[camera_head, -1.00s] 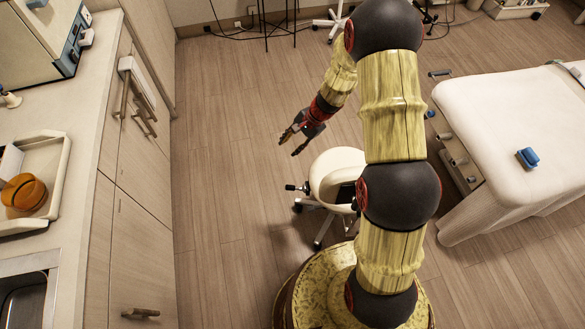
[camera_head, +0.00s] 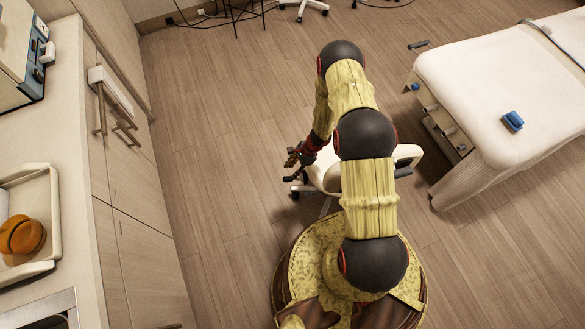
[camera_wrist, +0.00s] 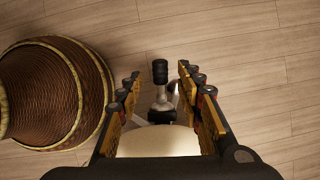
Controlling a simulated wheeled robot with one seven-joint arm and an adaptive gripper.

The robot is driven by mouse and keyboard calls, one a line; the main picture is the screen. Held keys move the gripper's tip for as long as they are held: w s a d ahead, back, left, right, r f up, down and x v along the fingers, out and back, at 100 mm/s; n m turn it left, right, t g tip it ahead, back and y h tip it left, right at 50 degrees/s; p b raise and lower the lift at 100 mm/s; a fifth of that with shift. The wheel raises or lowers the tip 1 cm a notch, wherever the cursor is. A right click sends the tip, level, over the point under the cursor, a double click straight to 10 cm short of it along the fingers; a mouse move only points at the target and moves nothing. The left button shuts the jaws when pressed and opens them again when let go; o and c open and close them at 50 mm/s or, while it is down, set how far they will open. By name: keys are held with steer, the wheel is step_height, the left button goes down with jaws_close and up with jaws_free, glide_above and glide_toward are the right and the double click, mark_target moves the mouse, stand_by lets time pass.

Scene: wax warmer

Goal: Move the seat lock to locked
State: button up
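The seat lock (camera_wrist: 160,72) shows in the wrist view as a black knob on a short metal lever at the edge of the stool. The pale stool seat (camera_wrist: 158,141) lies just below it in that view. My gripper (camera_wrist: 159,78) is open, with one finger on each side of the lever and gaps visible on both sides. In the head view my gripper (camera_head: 299,160) is at the left side of the stool (camera_head: 325,172), which my arm partly covers. I cannot tell the lever's lock setting.
A white treatment bed (camera_head: 470,80) with a blue object (camera_head: 513,121) on it stands at right. Cabinets (camera_head: 140,225) and a counter with a tray (camera_head: 55,215) run along the left. Bare floor lies between the cabinets and the stool.

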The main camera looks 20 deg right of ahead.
mark_target(285, 178)
steer(key=shift+b+x, duration=1.75)
steer(key=shift+x, duration=2)
steer(key=shift+a+f+b, duration=0.15)
steer(key=shift+f+b, duration=0.05)
steer(key=shift+b, duration=0.15)
steer(key=shift+c, duration=0.2)
